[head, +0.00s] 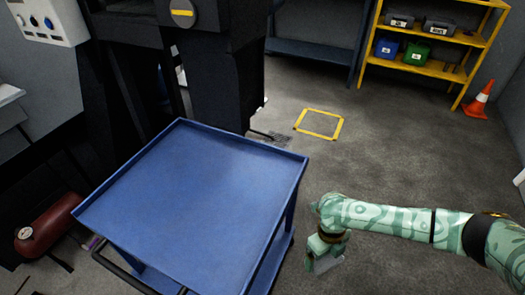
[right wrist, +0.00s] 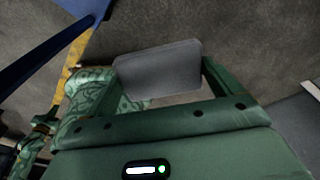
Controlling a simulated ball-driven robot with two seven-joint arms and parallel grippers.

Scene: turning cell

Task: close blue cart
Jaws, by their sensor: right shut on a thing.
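The blue cart (head: 200,200) stands at the lower middle of the head view, with a flat, empty top and a raised rim. A black handle bar runs along its near side, and a lower shelf partly shows below. Parts of its blue frame show at the upper left of the right wrist view (right wrist: 45,65). My right gripper (head: 322,262) is beside the cart, to its right, apart from it. It is shut on a small grey flat piece (right wrist: 158,70), whose identity I cannot tell. My left gripper is not in view.
A dark machine (head: 215,75) stands behind the cart. A red tank (head: 50,230) lies at left. A yellow floor frame (head: 320,124), a yellow shelf (head: 430,65) with bins and an orange cone (head: 478,100) are farther back. The floor right of the cart is mostly clear.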

